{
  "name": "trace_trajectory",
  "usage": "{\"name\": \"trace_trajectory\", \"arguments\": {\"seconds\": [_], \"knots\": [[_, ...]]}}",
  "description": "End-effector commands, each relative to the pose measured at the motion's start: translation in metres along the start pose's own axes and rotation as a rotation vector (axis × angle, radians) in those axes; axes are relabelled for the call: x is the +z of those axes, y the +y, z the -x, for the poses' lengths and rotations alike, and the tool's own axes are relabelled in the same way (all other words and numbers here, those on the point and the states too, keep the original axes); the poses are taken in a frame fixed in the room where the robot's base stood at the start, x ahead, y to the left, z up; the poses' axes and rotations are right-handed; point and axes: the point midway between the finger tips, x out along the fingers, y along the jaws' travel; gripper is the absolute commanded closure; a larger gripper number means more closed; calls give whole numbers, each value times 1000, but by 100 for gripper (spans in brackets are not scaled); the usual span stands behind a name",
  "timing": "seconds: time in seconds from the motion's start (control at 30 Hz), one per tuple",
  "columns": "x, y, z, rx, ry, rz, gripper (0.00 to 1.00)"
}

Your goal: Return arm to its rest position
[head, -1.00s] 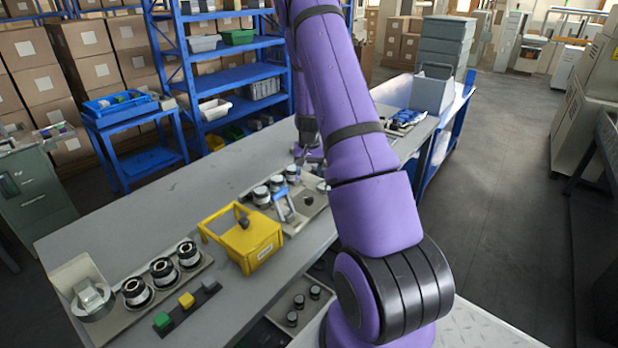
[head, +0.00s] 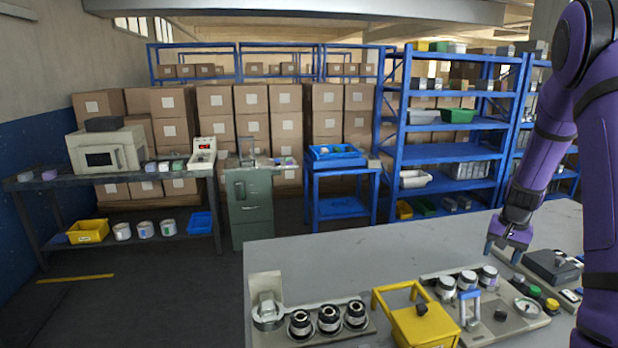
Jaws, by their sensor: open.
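My purple arm comes in at the right of the head view and bends down, clear of the picture's middle. My gripper (head: 503,250) hangs at its end with the fingers pointing down. The jaws are open and look empty. It is over the right part of the grey worktable (head: 330,255), behind a tray (head: 478,325) that bears several dark and silver round parts. Whether the fingers touch anything cannot be told. Part of the arm hides the table's right end.
A yellow box (head: 428,328) with a raised handle stands at the table's front. Left of it is a fixture (head: 266,308) with several round parts. A dark box (head: 553,266) sits right of my gripper. Blue shelves (head: 450,153) stand behind. The table's back left is clear.

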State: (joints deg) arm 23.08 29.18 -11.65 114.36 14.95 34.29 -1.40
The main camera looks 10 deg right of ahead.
Motion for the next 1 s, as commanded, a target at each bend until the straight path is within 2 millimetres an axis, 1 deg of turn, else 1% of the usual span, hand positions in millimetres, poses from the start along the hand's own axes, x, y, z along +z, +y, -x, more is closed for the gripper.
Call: {"name": "trace_trajectory", "arguments": {"seconds": [0.03, 0.1, 0.27, 0.4, 0.5, 0.57, 0.73, 0.9, 1.0], "knots": [[9, -12, 20, -13, 13, 27, 40], [22, -24, 44, -28, 27, 61, 40], [56, -50, 94, -59, 58, 143, 40], [91, -67, 134, -82, 87, 216, 40], [118, -76, 160, -97, 106, 268, 40], [134, -80, 174, -105, 120, 300, 40], [182, -86, 210, -124, 158, 390, 40], [231, -85, 239, -137, 199, 477, 40], [260, -81, 252, -143, 226, 529, 40]]}}
